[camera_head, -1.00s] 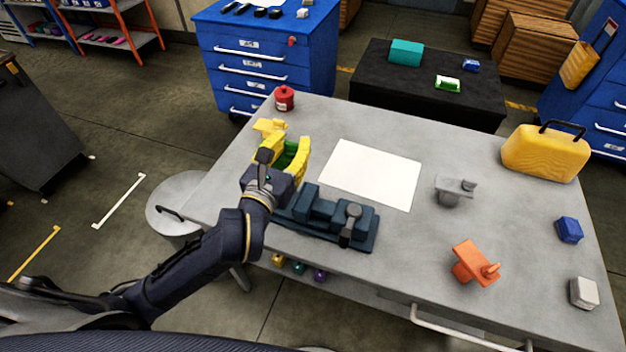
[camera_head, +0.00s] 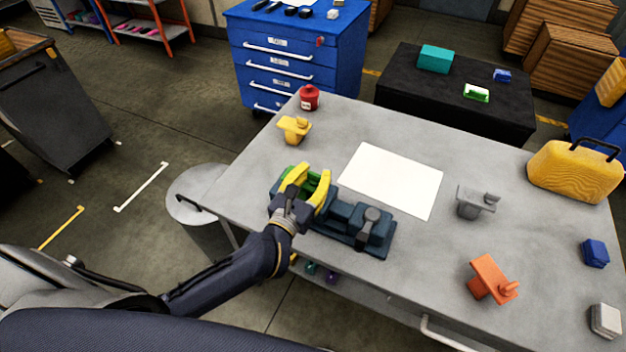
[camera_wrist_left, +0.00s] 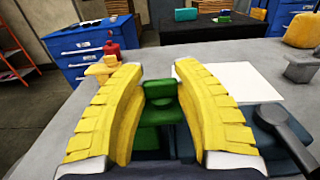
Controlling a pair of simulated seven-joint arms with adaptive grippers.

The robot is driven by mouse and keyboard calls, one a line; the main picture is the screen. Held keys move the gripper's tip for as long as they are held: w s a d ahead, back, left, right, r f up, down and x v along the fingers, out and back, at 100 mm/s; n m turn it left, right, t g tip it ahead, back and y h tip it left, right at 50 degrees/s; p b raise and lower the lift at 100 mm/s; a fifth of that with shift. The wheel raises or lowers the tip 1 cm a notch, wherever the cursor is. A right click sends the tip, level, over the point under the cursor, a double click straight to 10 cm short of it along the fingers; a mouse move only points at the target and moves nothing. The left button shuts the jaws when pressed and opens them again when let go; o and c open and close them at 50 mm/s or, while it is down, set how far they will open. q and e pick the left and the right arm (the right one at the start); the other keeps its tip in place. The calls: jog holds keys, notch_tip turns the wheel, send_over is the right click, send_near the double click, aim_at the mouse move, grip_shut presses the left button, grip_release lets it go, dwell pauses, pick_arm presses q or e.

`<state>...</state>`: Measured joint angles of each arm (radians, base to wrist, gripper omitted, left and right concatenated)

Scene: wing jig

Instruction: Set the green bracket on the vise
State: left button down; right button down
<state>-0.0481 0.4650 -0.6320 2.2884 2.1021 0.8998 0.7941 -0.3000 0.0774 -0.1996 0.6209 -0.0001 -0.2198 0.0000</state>
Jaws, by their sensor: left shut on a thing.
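The green bracket (camera_head: 313,180) is between the yellow fingers of my left gripper (camera_head: 312,169), which is shut on it. The dark blue vise (camera_head: 350,223) lies on the near left part of the table. The bracket is at the vise's left end; I cannot tell whether it touches the vise. In the left wrist view the bracket (camera_wrist_left: 160,92) shows upright between the curved fingers, with its lower green part over the vise (camera_wrist_left: 231,139). The fingers hide part of it. My right gripper is not in view.
On the grey table (camera_head: 390,270) are a yellow bracket (camera_head: 294,129), a red can (camera_head: 308,97), a white sheet (camera_head: 391,180), a grey bracket (camera_head: 474,204), an orange bracket (camera_head: 490,280) and a yellow case (camera_head: 572,170). Clear table lies right of the vise.

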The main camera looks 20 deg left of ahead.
pick_arm(q)
jog(key=shift+f, duration=1)
jog(key=shift+f, duration=0.1)
jog(key=c, duration=1)
grip_release()
jog(key=shift+s, duration=0.2)
jog(key=s+a, duration=0.1)
jog(key=s, duration=1)
jog(key=shift+s+a, duration=0.25)
jog(key=shift+a, duration=0.1)
